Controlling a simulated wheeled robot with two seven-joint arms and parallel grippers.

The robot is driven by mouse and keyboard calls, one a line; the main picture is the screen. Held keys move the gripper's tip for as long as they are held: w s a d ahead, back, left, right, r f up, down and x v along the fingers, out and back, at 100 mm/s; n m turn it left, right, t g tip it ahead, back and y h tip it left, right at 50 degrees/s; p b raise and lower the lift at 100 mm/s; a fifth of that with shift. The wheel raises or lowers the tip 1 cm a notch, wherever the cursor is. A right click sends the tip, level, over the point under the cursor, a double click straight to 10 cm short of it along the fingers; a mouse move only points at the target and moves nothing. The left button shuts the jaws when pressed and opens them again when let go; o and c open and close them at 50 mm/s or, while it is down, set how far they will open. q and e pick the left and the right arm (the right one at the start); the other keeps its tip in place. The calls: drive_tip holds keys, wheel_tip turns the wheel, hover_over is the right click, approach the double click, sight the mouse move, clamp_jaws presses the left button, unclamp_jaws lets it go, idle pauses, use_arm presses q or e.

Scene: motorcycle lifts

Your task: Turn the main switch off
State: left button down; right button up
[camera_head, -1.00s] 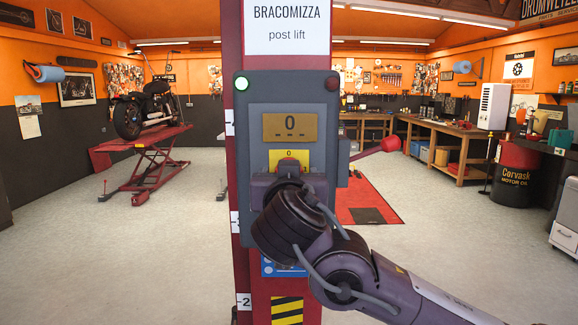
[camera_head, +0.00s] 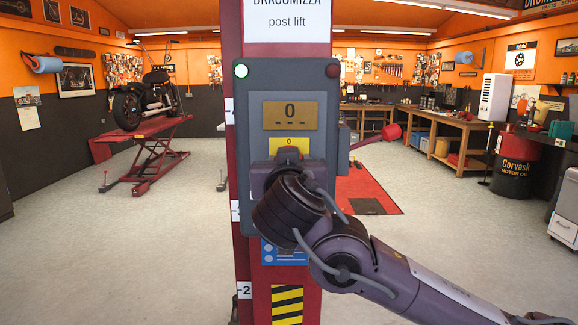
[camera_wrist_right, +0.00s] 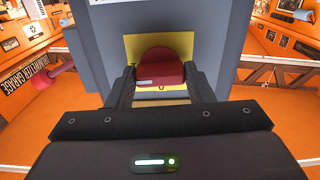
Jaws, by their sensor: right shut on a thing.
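The main switch is a red knob (camera_wrist_right: 161,68) on a yellow plate (camera_head: 289,144) marked 0, on the front of the grey control box (camera_head: 330,110). The wrist hides the lower part of the plate in the head view. The box's display (camera_head: 290,115) reads 0 with dashes below. The green lamp (camera_head: 240,71) is bright and the red lamp (camera_head: 332,71) is dark. My left gripper is out of view.
The box is mounted on a dark red lift post (camera_head: 287,262). A lever with a red ball (camera_head: 391,132) sticks out at its right. A motorcycle on a red lift (camera_head: 150,150) stands at the left behind.

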drive_tip(key=n+b, duration=0.6)
drive_tip(key=n, duration=1.1)
drive_tip(key=shift+b, duration=0.3)
drive_tip(key=shift+f+n, duration=0.1)
drive_tip(key=shift+n, duration=0.3)
drive_tip(key=o, duration=1)
drive_tip(key=s+b, duration=0.1)
drive_tip(key=s, duration=0.7)
drive_tip(key=shift+b, duration=0.35)
